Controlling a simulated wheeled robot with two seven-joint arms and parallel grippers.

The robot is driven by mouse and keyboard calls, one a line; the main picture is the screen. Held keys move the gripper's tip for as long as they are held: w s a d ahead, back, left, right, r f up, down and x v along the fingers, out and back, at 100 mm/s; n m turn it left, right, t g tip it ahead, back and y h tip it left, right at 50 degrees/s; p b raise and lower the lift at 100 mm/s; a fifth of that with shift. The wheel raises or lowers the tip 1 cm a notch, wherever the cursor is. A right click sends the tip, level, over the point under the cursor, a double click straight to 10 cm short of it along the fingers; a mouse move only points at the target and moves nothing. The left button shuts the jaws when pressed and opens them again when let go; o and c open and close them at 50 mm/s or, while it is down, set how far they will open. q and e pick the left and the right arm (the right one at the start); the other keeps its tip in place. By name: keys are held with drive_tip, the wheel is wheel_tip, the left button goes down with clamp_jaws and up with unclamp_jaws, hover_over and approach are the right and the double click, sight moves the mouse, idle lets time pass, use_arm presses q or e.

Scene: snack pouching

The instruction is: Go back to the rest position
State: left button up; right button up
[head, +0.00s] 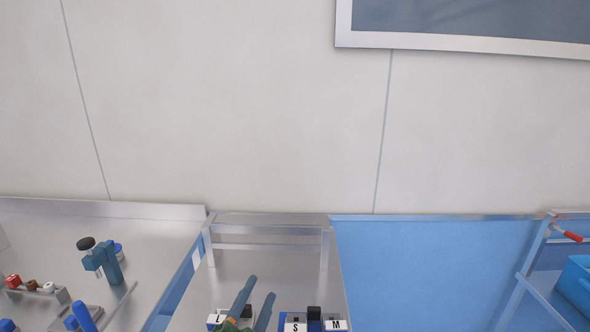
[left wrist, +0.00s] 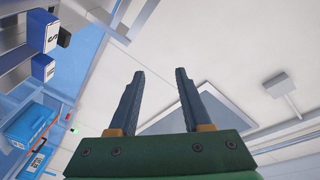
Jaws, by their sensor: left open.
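My left gripper (head: 261,287) is at the bottom of the head view, above the metal table in the middle. Its two dark blue-grey fingers point up and stand apart. In the left wrist view the same gripper (left wrist: 160,73) is open, with nothing between its fingers, which point up toward the wall and ceiling. My right gripper shows in neither view.
Blocks labelled L (head: 217,318), S (head: 295,326) and M (head: 336,324) stand close to my left gripper. A metal table (head: 150,225) with a teal fixture (head: 102,258) is at left. A rack with a blue bin (head: 576,284) is at right.

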use_arm(q)
drive_tip(key=s+a+f+n+g+y, duration=0.2)
drive_tip(key=s+a+f+n+g, duration=0.25)
drive_tip(key=f, duration=0.35)
drive_tip(key=s+a+f+n+g+y, duration=0.2)
drive_tip(key=s+a+f+n+g, duration=0.1)
drive_tip(key=s+f, duration=0.4)
drive_tip(key=s+a+f+n+g, duration=0.2)
drive_tip(key=s+f+g, duration=0.5)
drive_tip(key=s, duration=0.6)
wheel_tip(320, 180, down, 20)
drive_tip(key=s+b, duration=0.1)
drive_tip(key=b, duration=0.4)
drive_tip(key=s+a+f+g+b, duration=0.2)
drive_tip(key=s+f+b, duration=0.3)
drive_tip(key=s+f, duration=0.8)
wheel_tip(320, 180, down, 4)
drive_tip(key=shift+a+f, duration=0.1)
drive_tip(key=shift+a, duration=0.2)
